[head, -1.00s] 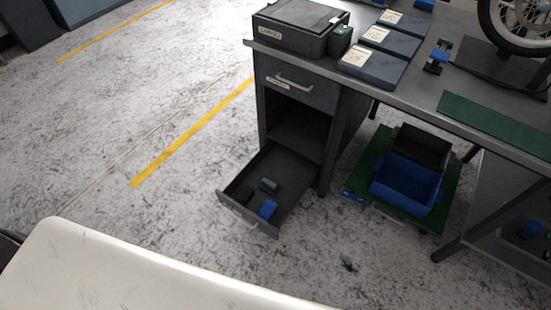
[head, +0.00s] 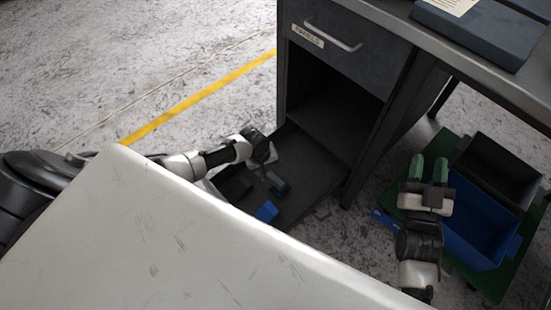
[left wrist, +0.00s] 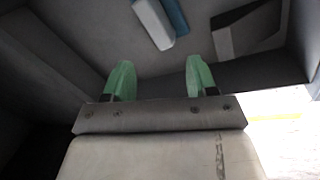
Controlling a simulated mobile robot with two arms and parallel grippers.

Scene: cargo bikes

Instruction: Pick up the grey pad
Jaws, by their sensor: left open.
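The grey pad (head: 276,183) lies in the open drawer (head: 318,180) of the grey cabinet, close to a blue block (head: 266,211). My left gripper (head: 262,152) is over the drawer, just behind the pad; its fingers are hard to make out in the head view. In the left wrist view its two green fingers (left wrist: 160,76) are apart with nothing between them. A light grey block, which looks like the pad (left wrist: 152,22), lies beyond the fingertips beside something blue (left wrist: 174,14). My right gripper (head: 429,170) is open and empty, right of the cabinet.
The cabinet's upper drawer (head: 345,50) is shut, with an open compartment below. A blue bin (head: 478,222) and a dark bin (head: 505,165) stand on a green base under the workbench (head: 450,50). A large white surface (head: 170,235) fills the foreground.

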